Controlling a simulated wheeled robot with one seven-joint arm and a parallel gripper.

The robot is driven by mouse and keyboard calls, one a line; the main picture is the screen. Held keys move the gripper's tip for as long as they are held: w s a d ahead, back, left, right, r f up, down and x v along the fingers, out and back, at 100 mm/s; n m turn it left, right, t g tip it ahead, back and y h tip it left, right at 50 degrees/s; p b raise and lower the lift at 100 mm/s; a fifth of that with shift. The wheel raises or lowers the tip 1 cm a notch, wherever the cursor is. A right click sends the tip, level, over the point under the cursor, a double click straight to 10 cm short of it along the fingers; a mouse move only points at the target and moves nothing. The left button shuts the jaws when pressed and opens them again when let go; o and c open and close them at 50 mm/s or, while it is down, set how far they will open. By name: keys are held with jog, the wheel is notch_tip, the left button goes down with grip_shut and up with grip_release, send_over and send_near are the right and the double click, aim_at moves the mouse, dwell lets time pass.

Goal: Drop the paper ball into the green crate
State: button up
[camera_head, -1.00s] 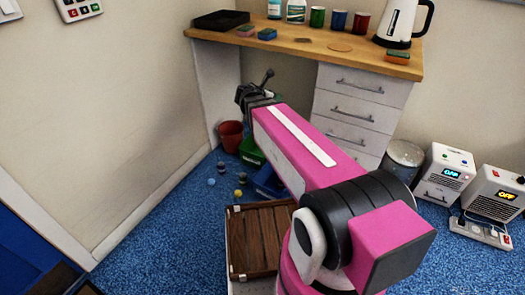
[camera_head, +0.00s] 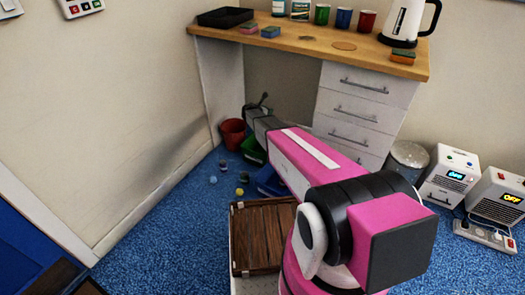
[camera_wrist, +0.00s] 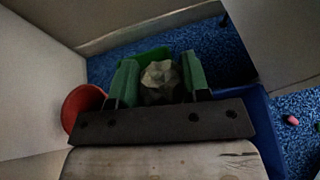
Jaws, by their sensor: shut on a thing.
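In the wrist view my gripper (camera_wrist: 160,72) is shut on a pale, crumpled paper ball (camera_wrist: 160,82), held between its two green fingers. The green crate (camera_head: 251,151) stands on the floor under the desk, partly hidden behind my arm in the head view. A strip of green that looks like its rim (camera_wrist: 145,56) shows just beyond the fingers in the wrist view. My gripper is near the crate, but I cannot tell how high the ball is. In the head view the ball and fingertips cannot be made out.
A red bin (camera_head: 233,134) stands left of the green crate and a blue crate (camera_head: 268,183) is nearer me. Several small balls (camera_head: 240,192) lie on the blue carpet. The desk (camera_head: 290,40) overhangs from above. A slatted brown wooden top (camera_head: 260,240) is in front.

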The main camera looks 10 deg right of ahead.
jog(key=w+f, duration=0.4)
jog(key=f, duration=0.6)
jog(key=w+d+f, duration=0.1)
jog(key=w+f, duration=0.3)
jog(key=f, duration=0.5)
jog(key=w+f+n, duration=0.1)
jog(key=w+f, duration=0.3)
jog(key=f, duration=0.6)
jog(key=shift+d+f+t+y, duration=0.2)
jog(key=shift+f+t+y, duration=0.15)
jog(key=shift+t+y, duration=0.05)
jog(key=shift+w, duration=0.1)
jog(key=o, duration=1)
jog(key=shift+c, duration=0.2)
jog(key=v, duration=1)
jog(key=shift+s+a+r, duration=0.2)
jog(key=shift+s+a, duration=0.05)
